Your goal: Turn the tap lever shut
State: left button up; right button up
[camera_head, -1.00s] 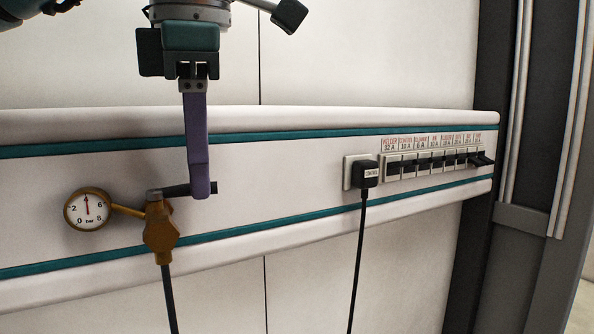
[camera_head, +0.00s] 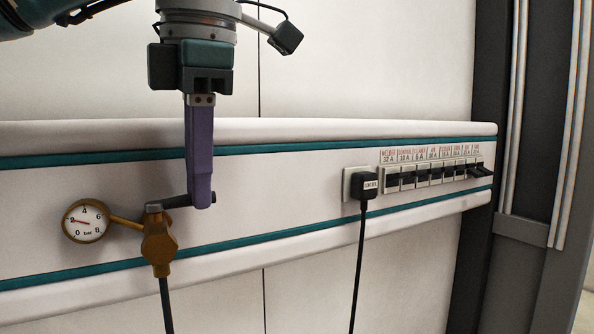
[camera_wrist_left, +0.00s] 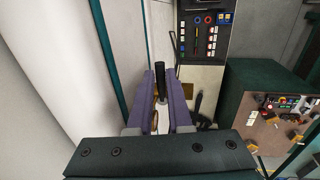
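The brass tap (camera_head: 159,245) is on the white wall rail at the left. Its dark lever (camera_head: 174,202) points right, roughly level. A round pressure gauge (camera_head: 86,221) is joined to the tap by a brass pipe; its red needle points left, near 2. My left gripper (camera_head: 200,200) points down with its purple fingers at the lever's outer part. In the left wrist view the fingers (camera_wrist_left: 161,100) stand close on both sides of the black lever (camera_wrist_left: 160,76), shut on it. Part of the brass tap is hidden behind the fingers. My right gripper is not in view.
A black plug (camera_head: 365,185) with a hanging cable sits in a socket right of the tap. A row of labelled breakers (camera_head: 436,174) is farther right. A dark hose (camera_head: 166,305) hangs below the tap. The rail between tap and plug is clear.

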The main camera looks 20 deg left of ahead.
pick_arm(q)
jog(key=o, duration=0.4)
notch_tip(320, 180, up, 10)
jog(key=s+d+p, duration=0.1)
jog(key=p, duration=0.7)
jog(key=shift+s+d+f+p, duration=0.15)
jog(key=shift+d+p, duration=0.1)
jog(key=shift+p, duration=0.1)
